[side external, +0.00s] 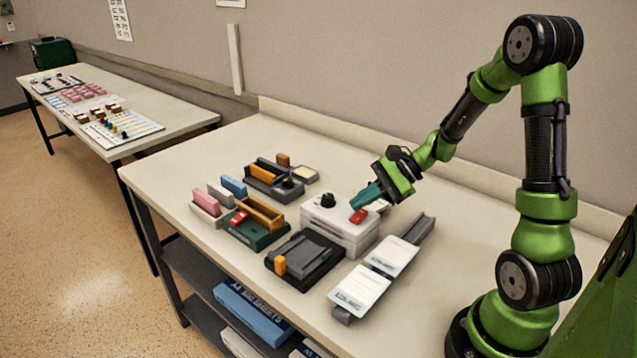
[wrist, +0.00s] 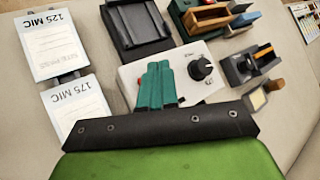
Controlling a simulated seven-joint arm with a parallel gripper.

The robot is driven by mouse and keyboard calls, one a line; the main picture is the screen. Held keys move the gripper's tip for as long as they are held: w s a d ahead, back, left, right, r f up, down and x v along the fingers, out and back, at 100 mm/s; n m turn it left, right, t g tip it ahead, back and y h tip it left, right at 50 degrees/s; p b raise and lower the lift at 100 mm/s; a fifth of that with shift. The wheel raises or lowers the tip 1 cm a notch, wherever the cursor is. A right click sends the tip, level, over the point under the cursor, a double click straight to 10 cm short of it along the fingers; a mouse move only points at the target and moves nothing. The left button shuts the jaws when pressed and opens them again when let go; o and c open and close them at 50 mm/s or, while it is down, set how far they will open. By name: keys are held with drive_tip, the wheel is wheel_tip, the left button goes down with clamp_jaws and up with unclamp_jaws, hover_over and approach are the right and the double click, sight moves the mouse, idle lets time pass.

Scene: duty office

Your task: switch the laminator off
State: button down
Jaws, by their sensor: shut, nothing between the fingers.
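A white box (side external: 340,232), which looks to be the laminator, stands near the middle of the table. On its top are a black knob (side external: 328,200) and a red switch (side external: 358,216). My gripper (side external: 360,203) has teal fingers, shut and empty, pointing down at the box's top close to the red switch. I cannot tell whether they touch it. In the wrist view the shut fingers (wrist: 158,70) cover most of the switch, and the black knob (wrist: 200,68) shows to their right. Which way the switch is set cannot be seen.
A black device with an orange lever (side external: 279,265) stands in front of the box. White cards (side external: 360,288) marked 125 MIC and 175 MIC lie beside it. A green-based device (side external: 256,238) and a grey one with an orange block (side external: 262,190) stand left.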

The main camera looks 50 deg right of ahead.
sight(364, 214)
drive_tip(key=shift+d+r, duration=0.25)
drive_tip(key=shift+r, duration=1)
drive_tip(key=shift+d+r, duration=0.2)
drive_tip(key=shift+r, duration=1.05)
drive_tip(key=shift+s+a+f+n+g+h, duration=0.1)
drive_tip(key=shift+s+f+n+g+h, duration=0.35)
drive_tip(key=shift+s+f, duration=0.5)
drive_tip(key=s+a+r+n+t+h, duration=0.1)
drive_tip(key=s+a+r+n+h, duration=0.4)
drive_tip(key=s+a+r+n, duration=0.5)
drive_tip(key=a+n, duration=0.2)
drive_tip(key=n, duration=0.2)
drive_tip(key=shift+a+r, duration=0.35)
drive_tip(key=shift+n, duration=0.25)
